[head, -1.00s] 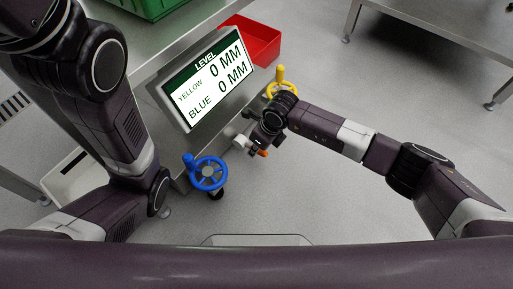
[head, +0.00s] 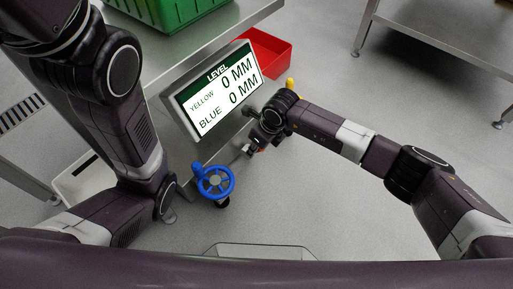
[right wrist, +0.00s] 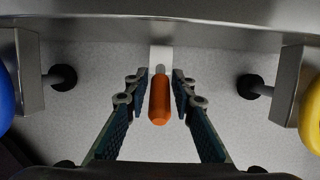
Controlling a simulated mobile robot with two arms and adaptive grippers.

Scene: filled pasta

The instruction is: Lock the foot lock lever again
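The foot lock lever (right wrist: 159,100) has an orange grip on a short grey stem below a pale block under the table edge. In the right wrist view it lies between the two fingers of my right gripper (right wrist: 157,80). The fingers are open, one on each side, with gaps to the grip.
A blue handwheel (head: 215,182) and a yellow handwheel (head: 291,84), mostly hidden by my arm, flank the lever. A level display (head: 220,85) reads 0 MM for both. A red bin (head: 268,52) and green crate (head: 172,12) are behind. Open floor lies right.

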